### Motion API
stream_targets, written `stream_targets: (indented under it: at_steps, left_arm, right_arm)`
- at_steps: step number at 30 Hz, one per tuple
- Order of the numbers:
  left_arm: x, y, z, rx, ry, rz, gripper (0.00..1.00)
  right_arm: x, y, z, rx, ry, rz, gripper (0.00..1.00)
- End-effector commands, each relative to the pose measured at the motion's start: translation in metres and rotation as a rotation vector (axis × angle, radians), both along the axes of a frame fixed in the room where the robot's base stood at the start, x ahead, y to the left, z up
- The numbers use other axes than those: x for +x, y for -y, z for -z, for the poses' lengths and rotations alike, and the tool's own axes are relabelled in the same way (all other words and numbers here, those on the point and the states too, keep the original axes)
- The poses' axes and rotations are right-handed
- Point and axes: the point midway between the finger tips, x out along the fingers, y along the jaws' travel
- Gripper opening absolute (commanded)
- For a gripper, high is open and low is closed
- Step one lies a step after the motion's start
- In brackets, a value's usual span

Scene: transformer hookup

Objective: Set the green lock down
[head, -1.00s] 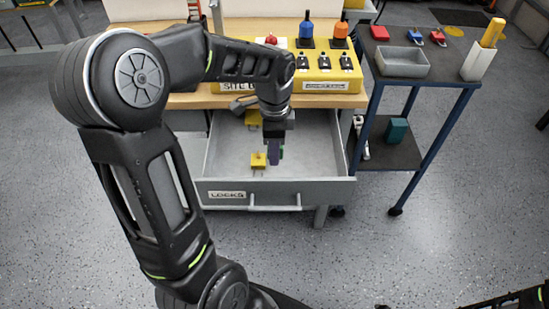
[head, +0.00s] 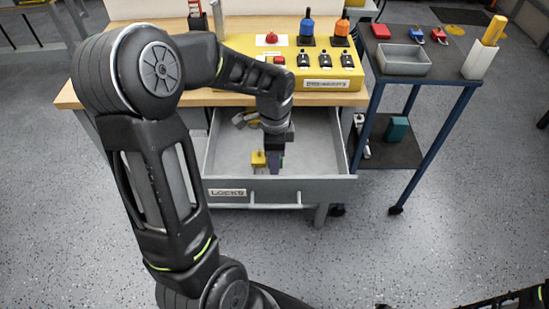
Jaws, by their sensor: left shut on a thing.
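My left gripper (head: 275,165) reaches down into the open grey drawer (head: 228,193) labelled LOCKS. It is shut on the green lock (head: 282,158), of which only a thin green edge shows beside the dark purple fingers. The lock is low in the drawer; whether it touches the drawer floor cannot be told. A yellow lock (head: 258,158) stands just left of the fingers. My right gripper is out of view.
Another yellow item (head: 254,122) and a grey one (head: 240,120) lie at the back left of the drawer. The drawer's right side is bare. Behind it is the yellow switch panel (head: 333,72). A cart with a grey tray (head: 402,61) stands at the right.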

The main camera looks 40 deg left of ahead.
Motion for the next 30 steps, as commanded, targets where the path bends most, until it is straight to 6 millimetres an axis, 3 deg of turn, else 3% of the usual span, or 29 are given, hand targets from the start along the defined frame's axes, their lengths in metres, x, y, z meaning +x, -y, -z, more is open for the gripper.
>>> stream_targets:
  at_steps: [3, 4, 12, 23, 30]
  left_arm:
    - [0.000, 0.000, 0.004, 0.000, 0.000, 0.000, 0.00]
    - [0.000, 0.000, 0.004, 0.000, 0.000, 0.000, 0.33]
    - [0.000, 0.000, 0.003, 0.000, 0.000, 0.000, 0.54]
    - [0.001, 0.000, -0.003, 0.000, 0.002, 0.000, 0.54]
    - [0.001, -0.001, -0.038, 0.002, 0.006, 0.001, 0.54]
  right_arm:
    - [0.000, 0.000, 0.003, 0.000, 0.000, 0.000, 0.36]
    - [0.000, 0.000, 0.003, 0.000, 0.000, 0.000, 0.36]
    - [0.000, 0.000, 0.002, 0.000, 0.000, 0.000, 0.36]
    - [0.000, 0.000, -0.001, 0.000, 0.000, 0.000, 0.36]
    - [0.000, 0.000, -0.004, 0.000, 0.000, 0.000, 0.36]
